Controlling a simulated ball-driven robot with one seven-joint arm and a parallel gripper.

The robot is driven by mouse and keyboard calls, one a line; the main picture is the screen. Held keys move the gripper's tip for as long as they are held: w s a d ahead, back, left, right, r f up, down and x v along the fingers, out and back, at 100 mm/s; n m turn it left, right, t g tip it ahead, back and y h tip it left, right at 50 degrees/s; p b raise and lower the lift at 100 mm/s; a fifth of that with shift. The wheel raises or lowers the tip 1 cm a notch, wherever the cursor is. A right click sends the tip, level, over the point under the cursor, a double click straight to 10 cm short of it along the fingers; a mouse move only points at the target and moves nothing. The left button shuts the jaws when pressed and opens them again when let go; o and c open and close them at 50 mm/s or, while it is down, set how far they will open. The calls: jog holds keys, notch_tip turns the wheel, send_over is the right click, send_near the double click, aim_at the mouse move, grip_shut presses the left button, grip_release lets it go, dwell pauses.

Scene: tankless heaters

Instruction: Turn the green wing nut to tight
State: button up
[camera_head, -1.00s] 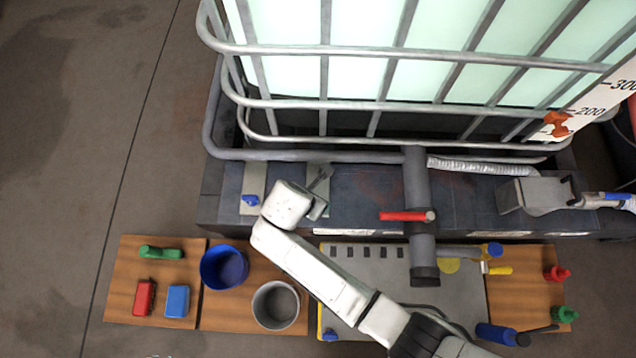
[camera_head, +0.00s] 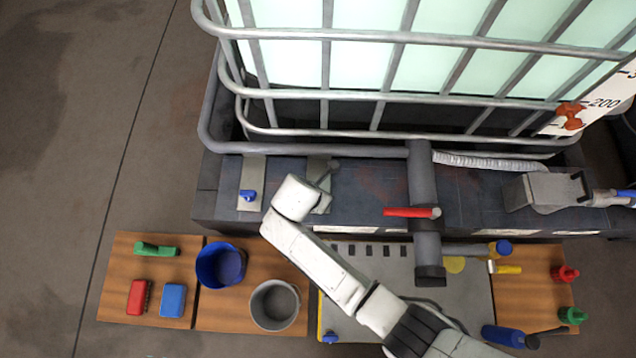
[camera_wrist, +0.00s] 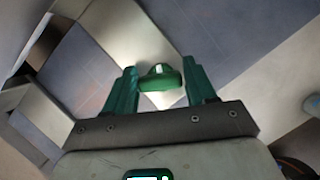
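The green wing nut (camera_wrist: 160,78) shows in the wrist view, in front of a pale plate. My gripper (camera_wrist: 160,82) is open, with one green finger on each side of the wing nut. A gap shows between the wing nut and each finger, so neither seems to touch it. In the head view my gripper end (camera_head: 328,174) is over a grey plate (camera_head: 319,168) on the dark base of the tank. My arm hides the wing nut there.
A blue wing nut (camera_head: 248,196) sits on another plate to the left. A pipe with a red handle (camera_head: 408,212) stands to the right. The metal cage (camera_head: 400,95) rises behind. Below are a blue bucket (camera_head: 220,266), a grey bucket (camera_head: 274,305) and boards with tools.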

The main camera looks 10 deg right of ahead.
jog(key=c, duration=0.6)
jog(key=shift+r+m, duration=0.1)
jog(key=shift+m, duration=0.2)
